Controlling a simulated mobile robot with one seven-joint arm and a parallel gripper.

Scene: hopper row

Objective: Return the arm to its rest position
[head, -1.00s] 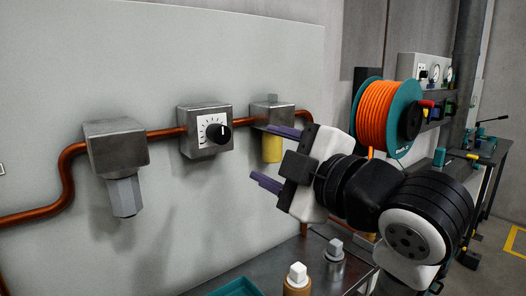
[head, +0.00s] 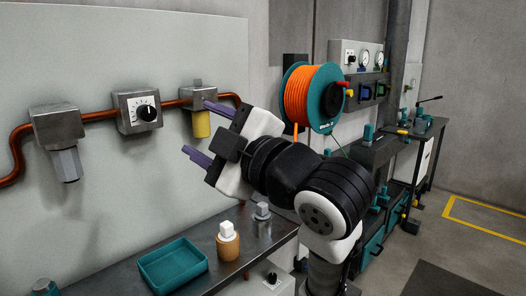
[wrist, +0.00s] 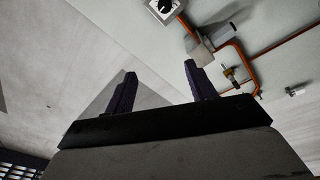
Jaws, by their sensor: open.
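My gripper (head: 200,131) is open in the head view, with its two purple fingers apart and nothing between them. It is raised above the bench and points left toward the wall panel. The fingers also show in the wrist view (wrist: 158,88), spread and empty, with the panel and pipe beyond. My arm is bent, with its wrist and elbow joints to the right of the gripper. A yellow cylinder (head: 201,125) under a grey pipe block is close to the fingertips in the picture; the gap in depth is hard to tell.
A copper pipe (head: 99,115) on the panel carries grey fittings and a dial (head: 148,113). The bench below holds a teal tray (head: 172,266), an orange-brown bottle (head: 228,242) and a grey one (head: 262,220). An orange hose reel (head: 298,94) is behind my arm. Floor at right is clear.

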